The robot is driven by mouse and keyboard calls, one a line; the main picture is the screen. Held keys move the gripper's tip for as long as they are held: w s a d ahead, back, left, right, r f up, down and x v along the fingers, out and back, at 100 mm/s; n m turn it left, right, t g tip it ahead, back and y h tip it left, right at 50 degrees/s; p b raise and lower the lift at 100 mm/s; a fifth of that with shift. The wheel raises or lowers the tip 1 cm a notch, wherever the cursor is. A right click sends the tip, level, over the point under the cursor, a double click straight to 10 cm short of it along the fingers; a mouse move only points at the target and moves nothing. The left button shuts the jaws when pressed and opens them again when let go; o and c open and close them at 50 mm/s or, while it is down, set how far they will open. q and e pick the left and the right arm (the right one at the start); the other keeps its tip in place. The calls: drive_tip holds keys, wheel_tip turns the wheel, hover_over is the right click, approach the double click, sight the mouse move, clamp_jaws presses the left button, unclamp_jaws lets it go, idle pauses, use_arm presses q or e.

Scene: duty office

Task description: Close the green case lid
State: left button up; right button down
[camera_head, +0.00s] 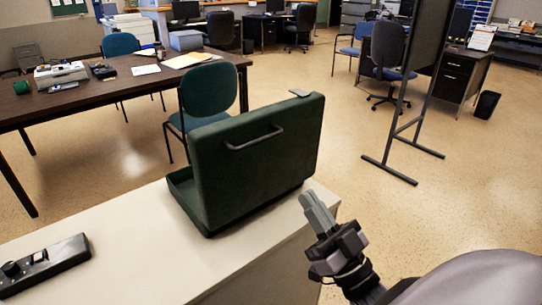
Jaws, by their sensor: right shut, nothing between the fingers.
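The dark green case (182,192) stands open on the pale counter top (150,245). Its lid (255,165) stands upright, slightly tilted, with its outer face toward me. A grey handle (256,138) is on that face, and a small grey piece (299,93) sits on the top edge. The lid hides most of the case's inside. My right gripper (308,198) is shut and empty, just right of the lid's lower right corner, apart from it. My left gripper is not in view.
A black control box with a knob (45,262) lies on the counter at the left. Behind is a brown desk (110,88) with papers and devices, and a green chair (208,92). A dark board on a stand (430,40) is at the right. Open floor (440,215) lies right of the counter.

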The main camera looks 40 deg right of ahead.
drive_tip(key=w+r+p, duration=0.2)
drive_tip(key=w+r, duration=0.2)
drive_tip(key=w, duration=0.7)
drive_tip(key=shift+w+a+r+p, duration=0.35)
drive_tip(key=shift+a+r, duration=0.05)
